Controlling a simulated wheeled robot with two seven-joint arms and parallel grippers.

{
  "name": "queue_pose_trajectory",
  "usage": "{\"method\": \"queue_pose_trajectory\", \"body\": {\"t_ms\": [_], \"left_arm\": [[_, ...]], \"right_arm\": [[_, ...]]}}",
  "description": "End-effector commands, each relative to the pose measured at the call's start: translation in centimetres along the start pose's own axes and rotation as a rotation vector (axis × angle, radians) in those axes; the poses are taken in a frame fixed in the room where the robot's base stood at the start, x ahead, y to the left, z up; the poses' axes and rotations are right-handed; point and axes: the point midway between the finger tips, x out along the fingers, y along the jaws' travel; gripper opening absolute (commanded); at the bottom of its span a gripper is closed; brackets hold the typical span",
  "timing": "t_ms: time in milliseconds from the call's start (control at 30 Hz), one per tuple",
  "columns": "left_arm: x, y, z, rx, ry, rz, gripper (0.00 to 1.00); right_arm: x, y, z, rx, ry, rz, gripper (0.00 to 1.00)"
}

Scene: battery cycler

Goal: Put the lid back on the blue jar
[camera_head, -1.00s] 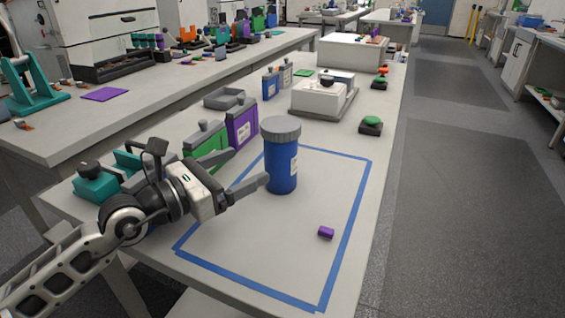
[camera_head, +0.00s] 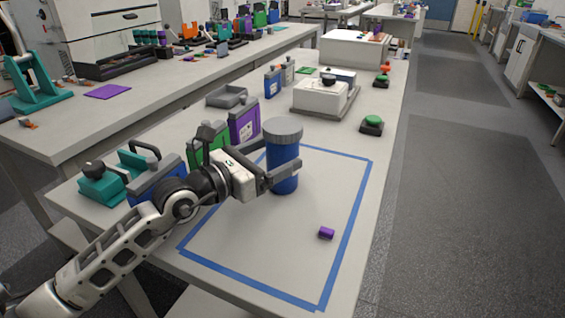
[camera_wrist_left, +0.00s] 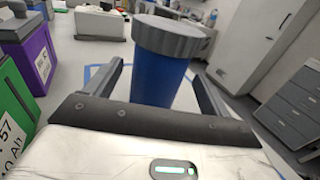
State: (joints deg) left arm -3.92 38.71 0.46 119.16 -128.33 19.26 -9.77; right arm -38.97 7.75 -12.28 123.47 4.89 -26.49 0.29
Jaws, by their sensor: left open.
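The blue jar (camera_head: 285,165) stands upright inside the blue tape outline. Its grey ridged lid (camera_head: 283,130) sits level on top; I cannot tell whether it is screwed tight. My left gripper (camera_head: 278,175) is open at the jar's body, below the lid, with one finger passing in front of it. In the left wrist view, the jar (camera_wrist_left: 160,78) stands between the two spread fingers, under the lid (camera_wrist_left: 172,38). The jar's lower part is hidden there by the gripper body. My right gripper is not in view.
Purple (camera_head: 243,121), green and blue containers stand close behind my left arm. A white device (camera_head: 320,97) and a green button (camera_head: 372,122) are farther back.

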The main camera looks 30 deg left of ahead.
Motion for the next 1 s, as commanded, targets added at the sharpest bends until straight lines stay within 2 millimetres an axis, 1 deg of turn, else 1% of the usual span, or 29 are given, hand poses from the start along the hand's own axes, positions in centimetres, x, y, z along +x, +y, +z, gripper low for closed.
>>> {"method": "queue_pose_trajectory", "body": {"t_ms": [200, 300, 433, 700, 733, 767, 800, 867, 900, 1000], "left_arm": [[3.3, 0.2, -0.1, 0.002, -0.004, 0.001, 0.82], [4.4, 0.2, -0.1, 0.000, -0.004, 0.001, 0.82], [4.9, 0.2, -0.2, 0.000, -0.002, 0.001, 0.82], [4.8, 0.2, -0.3, 0.000, -0.001, 0.000, 0.82], [4.8, 0.2, -0.3, 0.000, -0.001, 0.000, 0.80], [4.8, 0.2, -0.3, 0.000, -0.001, 0.000, 0.71], [4.8, 0.2, -0.3, 0.000, -0.001, 0.000, 0.60], [4.8, 0.2, -0.3, 0.000, -0.001, 0.000, 0.43], [4.8, 0.2, -0.3, 0.000, -0.001, 0.000, 0.32], [4.8, 0.2, -0.2, 0.001, -0.004, 0.000, 0.32]], "right_arm": [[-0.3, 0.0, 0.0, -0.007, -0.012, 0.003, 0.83], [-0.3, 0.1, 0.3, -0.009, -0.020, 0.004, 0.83], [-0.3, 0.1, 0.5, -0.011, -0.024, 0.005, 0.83], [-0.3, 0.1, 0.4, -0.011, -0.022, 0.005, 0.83], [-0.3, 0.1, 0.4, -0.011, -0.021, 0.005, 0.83], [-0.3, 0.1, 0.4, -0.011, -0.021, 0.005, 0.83], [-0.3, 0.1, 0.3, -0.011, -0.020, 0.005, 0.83], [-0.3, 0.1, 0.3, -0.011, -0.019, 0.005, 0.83], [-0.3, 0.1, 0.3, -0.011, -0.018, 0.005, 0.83], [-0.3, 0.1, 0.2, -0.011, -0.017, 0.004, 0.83]]}}
